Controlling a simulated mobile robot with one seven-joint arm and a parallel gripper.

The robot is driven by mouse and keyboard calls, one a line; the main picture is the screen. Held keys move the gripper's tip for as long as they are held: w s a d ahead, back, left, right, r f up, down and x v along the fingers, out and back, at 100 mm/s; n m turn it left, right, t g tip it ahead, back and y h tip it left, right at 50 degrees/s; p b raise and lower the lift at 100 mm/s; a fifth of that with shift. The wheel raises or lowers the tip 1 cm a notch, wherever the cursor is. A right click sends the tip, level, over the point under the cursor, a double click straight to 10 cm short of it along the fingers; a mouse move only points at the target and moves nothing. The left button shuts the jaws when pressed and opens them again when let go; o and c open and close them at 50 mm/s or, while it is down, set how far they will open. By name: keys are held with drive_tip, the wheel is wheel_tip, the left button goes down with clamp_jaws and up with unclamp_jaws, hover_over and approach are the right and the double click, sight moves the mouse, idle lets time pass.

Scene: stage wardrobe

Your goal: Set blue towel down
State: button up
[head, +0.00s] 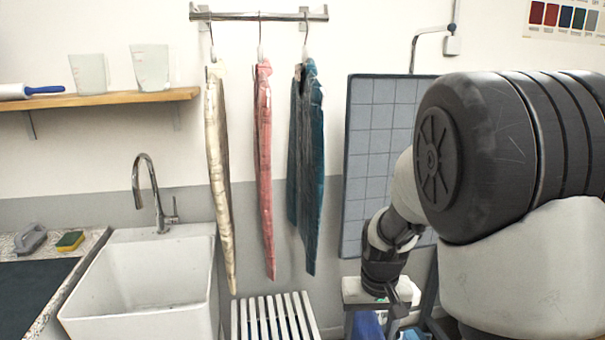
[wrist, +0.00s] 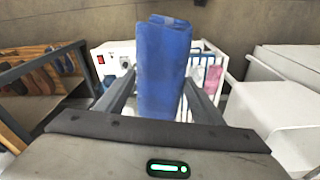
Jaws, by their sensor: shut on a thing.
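The blue towel (wrist: 163,65) is a folded or rolled upright bundle in the middle of the wrist view. My gripper (wrist: 160,95) is shut on it, with one finger at each side. The towel's lower end is hidden behind the gripper body. In the head view my gripper (head: 396,302) is low, right of centre, beside a pale-topped stand. Blue patches show below it there, but I cannot tell whether they are the towel.
The head view shows a sink (head: 140,285), a slatted rack (head: 275,318) and hanging garments (head: 265,170).

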sight(369, 334)
drive_tip(key=r+p, duration=0.1)
drive_tip(key=p, duration=0.1)
drive_tip(key=r+p, duration=0.1)
drive_tip(key=r, duration=0.1)
drive_tip(key=s+r+p, duration=0.1)
drive_tip(key=r+p, duration=0.1)
drive_tip(key=shift+p, duration=0.3)
drive_tip(key=shift+s+r+p, duration=0.1)
drive_tip(key=shift+r+p, duration=0.1)
drive_tip(key=shift+p, duration=0.55)
drive_tip(key=shift+a, duration=0.1)
